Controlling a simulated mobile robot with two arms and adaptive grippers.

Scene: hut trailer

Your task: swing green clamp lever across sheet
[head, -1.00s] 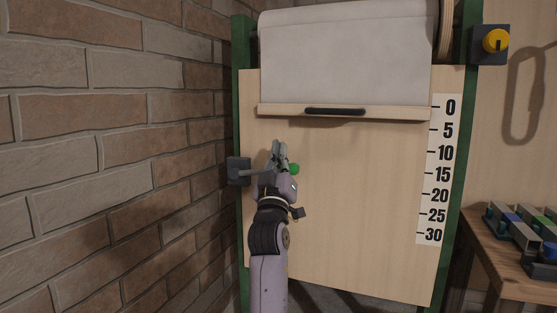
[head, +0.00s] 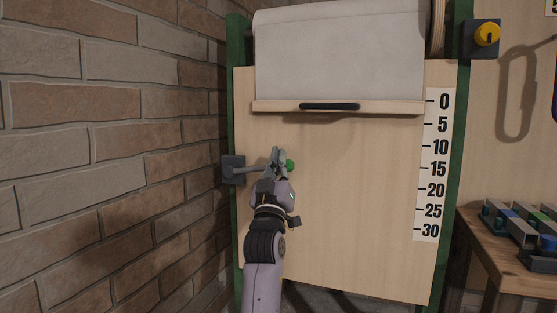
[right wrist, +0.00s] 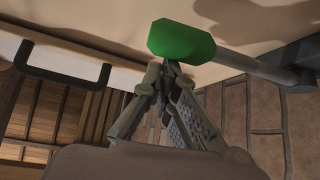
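The clamp lever is a grey rod (head: 251,170) with a green knob (head: 290,165). It runs from a dark block (head: 233,169) at the left edge of a pale wood-coloured panel (head: 350,190), pointing right over the panel. My right gripper (head: 278,152) is at the lever, just left of the knob, and covers part of the rod. In the right wrist view the green knob (right wrist: 181,40) is just past my fingertips (right wrist: 166,66), which come together with nothing visible between them. Contact with the lever is unclear. My left gripper is out of view.
A whitish sheet (head: 340,50) hangs above, with a wooden bar and black handle (head: 329,106) at its lower edge. A brick wall (head: 110,150) is close on the left. A number scale (head: 434,165), yellow knob (head: 487,35) and bench (head: 505,245) are at right.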

